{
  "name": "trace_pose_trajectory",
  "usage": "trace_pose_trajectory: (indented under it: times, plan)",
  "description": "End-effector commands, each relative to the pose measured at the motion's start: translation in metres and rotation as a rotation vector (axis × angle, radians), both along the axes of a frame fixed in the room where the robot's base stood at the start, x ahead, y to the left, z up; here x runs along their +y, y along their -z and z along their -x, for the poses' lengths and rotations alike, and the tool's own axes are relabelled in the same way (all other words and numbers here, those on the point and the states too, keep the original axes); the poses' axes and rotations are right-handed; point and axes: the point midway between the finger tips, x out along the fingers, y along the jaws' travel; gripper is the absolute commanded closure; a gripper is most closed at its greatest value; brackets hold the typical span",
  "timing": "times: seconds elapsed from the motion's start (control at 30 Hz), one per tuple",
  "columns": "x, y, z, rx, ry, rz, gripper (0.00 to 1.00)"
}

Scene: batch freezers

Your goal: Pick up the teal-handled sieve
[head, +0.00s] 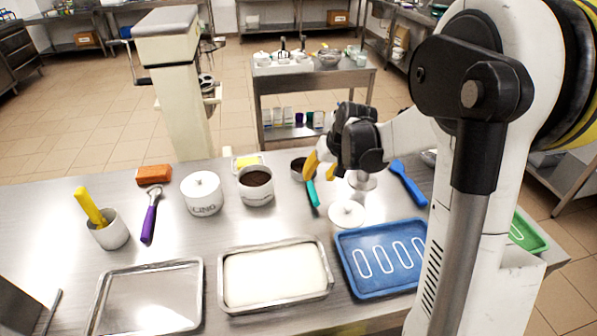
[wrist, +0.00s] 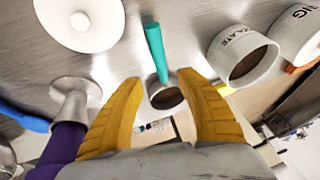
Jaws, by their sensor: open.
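The teal-handled sieve (head: 312,192) lies on the steel table, right of a white pot of dark powder. Its round bowl (head: 299,169) is at the far end, and the handle runs toward the near side. In the wrist view the sieve's teal handle (wrist: 155,52) points up the picture, and the dark bowl (wrist: 167,97) shows between the fingertips. My gripper (head: 320,165), with yellow fingers, is open over the sieve. In the wrist view its fingers (wrist: 163,82) stand apart on either side of the bowl. I cannot tell the exact height or whether they touch it.
The dark powder pot (head: 255,197) stands close left of the sieve. A white lid (head: 347,213) lies close right, with a blue-handled tool (head: 408,184) and blue tray (head: 350,262) beyond. A white-filled tray (head: 229,304) lies in front. A lidded pot (head: 203,205) stands further left.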

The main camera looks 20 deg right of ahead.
Motion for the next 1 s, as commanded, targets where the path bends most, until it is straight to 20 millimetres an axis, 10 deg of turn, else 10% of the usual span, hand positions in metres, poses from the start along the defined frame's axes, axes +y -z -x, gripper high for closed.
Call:
trace_pose_trajectory:
  times: [0.6,0.87,1.0]
  plan:
    - [0.010,0.068,-0.031,-0.001,-0.001,0.001,0.56]
    - [0.011,0.069,-0.033,-0.001,0.000,0.000,0.57]
    - [0.011,0.069,-0.033,-0.001,0.001,0.001,1.00]
